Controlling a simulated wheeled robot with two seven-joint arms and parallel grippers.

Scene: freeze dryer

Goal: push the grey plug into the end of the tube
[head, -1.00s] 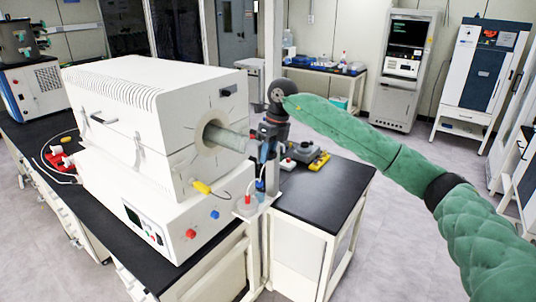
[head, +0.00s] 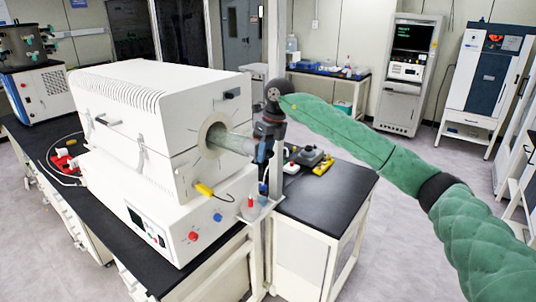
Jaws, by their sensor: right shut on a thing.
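The grey-green tube (head: 232,143) sticks out of the round opening in the right face of the white furnace (head: 165,110). My right gripper (head: 262,152) is at the tube's free right end, pointing down, with the green arm coming in from the right. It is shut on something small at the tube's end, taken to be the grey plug. The plug itself is hidden by the fingers and too small to make out, so I cannot tell how far it sits in the tube. My left gripper is not in view.
A small stand with a red-topped piece (head: 250,201) is below the gripper. A grey and yellow device (head: 312,158) lies on the black bench (head: 320,200) at right. A yellow connector (head: 204,189) hangs at the furnace front. A pale post rises behind the gripper.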

